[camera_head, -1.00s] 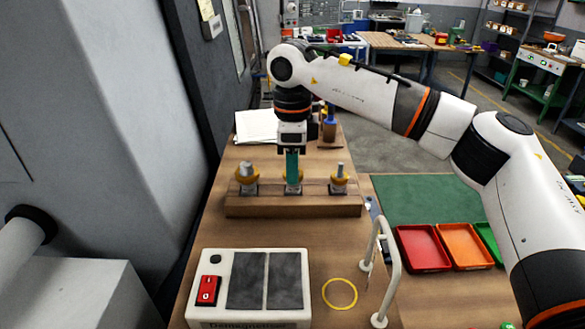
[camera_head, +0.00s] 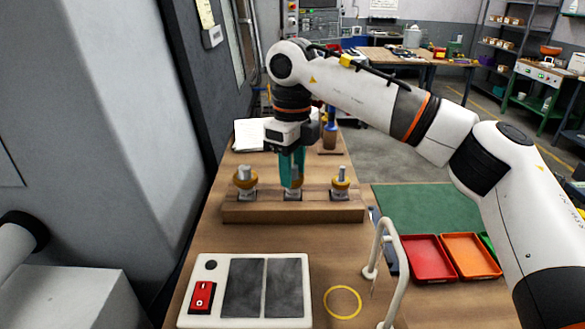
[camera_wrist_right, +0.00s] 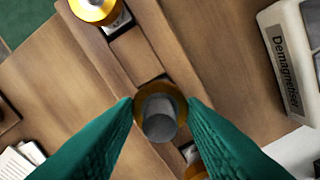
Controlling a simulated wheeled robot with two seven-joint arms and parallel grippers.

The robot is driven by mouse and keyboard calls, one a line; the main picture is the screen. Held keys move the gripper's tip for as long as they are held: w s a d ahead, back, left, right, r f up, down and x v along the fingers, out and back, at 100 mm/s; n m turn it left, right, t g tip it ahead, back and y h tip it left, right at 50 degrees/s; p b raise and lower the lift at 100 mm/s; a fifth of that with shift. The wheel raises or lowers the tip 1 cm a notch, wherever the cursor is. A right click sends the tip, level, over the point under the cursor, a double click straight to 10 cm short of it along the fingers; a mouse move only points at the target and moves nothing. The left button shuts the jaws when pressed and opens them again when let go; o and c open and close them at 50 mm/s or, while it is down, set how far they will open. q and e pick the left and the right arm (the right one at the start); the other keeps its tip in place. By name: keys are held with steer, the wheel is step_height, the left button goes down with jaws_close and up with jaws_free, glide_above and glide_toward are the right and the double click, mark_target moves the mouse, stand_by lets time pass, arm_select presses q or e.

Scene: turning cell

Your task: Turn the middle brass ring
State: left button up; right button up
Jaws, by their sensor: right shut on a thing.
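The middle brass ring (camera_wrist_right: 160,90) sits around a grey post on the wooden block (camera_head: 240,213); in the head view it is largely hidden by my fingers. My right gripper (camera_head: 291,182) points straight down over the middle post. Its green fingers (camera_wrist_right: 160,105) are shut on the middle ring, one on each side, in the right wrist view. The left brass ring (camera_head: 245,182) and the right brass ring (camera_head: 341,183) sit on their own posts either side, apart from my fingers. My left gripper is not in view.
A demagnetiser (camera_head: 212,317) with a red switch lies in front of the block. Paper (camera_head: 250,134) lies behind.

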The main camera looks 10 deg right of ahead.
steer(key=shift+r, duration=0.1)
steer(key=o, duration=1)
steer(key=shift+r, duration=0.3)
step_height(320, 180, up, 11)
steer(key=b, duration=0.1)
steer(key=shift+r, duration=0.2)
